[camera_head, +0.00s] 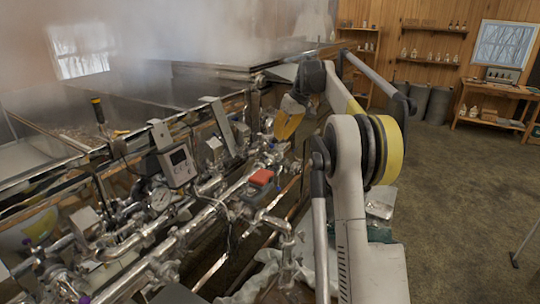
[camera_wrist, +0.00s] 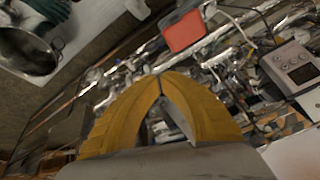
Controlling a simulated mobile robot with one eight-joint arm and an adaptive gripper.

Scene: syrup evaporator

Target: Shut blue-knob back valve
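The evaporator's valves and pipes (camera_head: 175,235) run along its near side, but I cannot make out a blue knob in either view. Small purple knobs (camera_head: 84,299) show at the lower left of the head view. My gripper (camera_head: 287,126) is over the far part of the pipework, pointing down. In the wrist view, the yellow fingers of my gripper (camera_wrist: 160,76) meet at their tips. Pipework shows through the gap behind the tips, and nothing is held. What lies directly behind the fingers is partly hidden.
A red-topped box (camera_head: 261,177) sits on the pipes; its red top shows in the wrist view (camera_wrist: 183,32). A grey display box (camera_head: 177,166) and round gauge (camera_head: 160,199) are to its left. Steam covers the pans. Open floor (camera_head: 465,205) lies at right. A metal pot (camera_wrist: 30,50) is in the wrist view.

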